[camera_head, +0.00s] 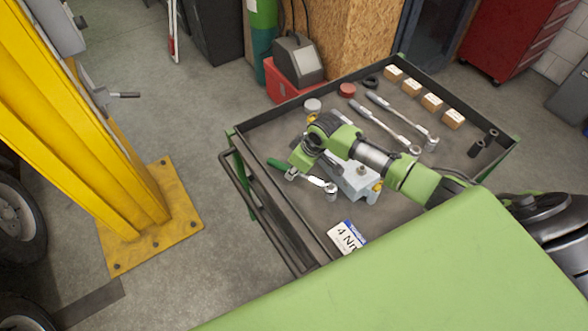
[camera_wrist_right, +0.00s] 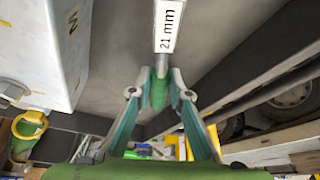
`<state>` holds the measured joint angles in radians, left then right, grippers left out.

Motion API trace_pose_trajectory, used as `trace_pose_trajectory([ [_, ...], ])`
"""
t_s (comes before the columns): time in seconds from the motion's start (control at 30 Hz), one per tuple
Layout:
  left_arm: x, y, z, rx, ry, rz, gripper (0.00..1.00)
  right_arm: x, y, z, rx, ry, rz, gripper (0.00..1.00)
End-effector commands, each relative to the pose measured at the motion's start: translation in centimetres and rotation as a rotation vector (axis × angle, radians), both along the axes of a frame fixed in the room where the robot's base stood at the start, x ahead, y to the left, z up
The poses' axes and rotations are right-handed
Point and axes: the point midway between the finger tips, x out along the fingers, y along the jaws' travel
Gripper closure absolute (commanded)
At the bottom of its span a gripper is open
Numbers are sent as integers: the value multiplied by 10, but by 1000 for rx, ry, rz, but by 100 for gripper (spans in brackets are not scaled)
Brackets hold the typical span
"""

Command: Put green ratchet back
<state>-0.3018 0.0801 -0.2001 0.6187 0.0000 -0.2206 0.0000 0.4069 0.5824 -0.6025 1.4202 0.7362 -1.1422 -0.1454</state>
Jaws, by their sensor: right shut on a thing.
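The green ratchet has a green handle (camera_head: 279,165) and a silver shaft with a white label (camera_head: 316,181). It is at the left side of the tool tray (camera_head: 305,232). My right gripper (camera_head: 293,174) reaches in from the right and is shut on the ratchet, its fingers hiding part of it. In the right wrist view the fingertips (camera_wrist_right: 160,80) close on the green handle (camera_wrist_right: 159,93), and the label (camera_wrist_right: 167,26) reads "21 mm". I cannot tell whether the ratchet touches the tray floor. My left gripper is not in view.
A grey block-like device (camera_head: 357,182) stands close to the ratchet. A "4 Nm" card (camera_head: 346,237) lies near the front. Two longer silver wrenches (camera_head: 393,122), several small boxes (camera_head: 432,102) and dark sockets (camera_head: 480,147) lie further back. A yellow post (camera_head: 95,140) stands left of the cart.

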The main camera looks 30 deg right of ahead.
Motion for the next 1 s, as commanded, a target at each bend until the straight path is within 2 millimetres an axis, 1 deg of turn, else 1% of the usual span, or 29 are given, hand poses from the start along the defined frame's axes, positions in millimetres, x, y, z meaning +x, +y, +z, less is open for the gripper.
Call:
trace_pose_trajectory([
  [0.03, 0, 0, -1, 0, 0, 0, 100, 0, 0, -2, 0, 1, 0, 80],
  [0.1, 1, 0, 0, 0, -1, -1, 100, 0, 0, -1, -1, 1, 0, 66],
  [0.4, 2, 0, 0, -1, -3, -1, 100, 0, 0, -1, 0, 0, 0, 66],
  [0.57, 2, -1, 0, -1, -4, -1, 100, -1, -1, 7, -1, -2, 1, 66],
  [0.67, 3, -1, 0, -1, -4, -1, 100, -5, -4, 18, -1, -2, 1, 66],
  [0.77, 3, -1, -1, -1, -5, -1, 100, -10, -7, 34, -2, -4, 2, 66],
  [1.0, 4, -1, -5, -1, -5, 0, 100, -25, -15, 79, -2, -2, 1, 66],
])
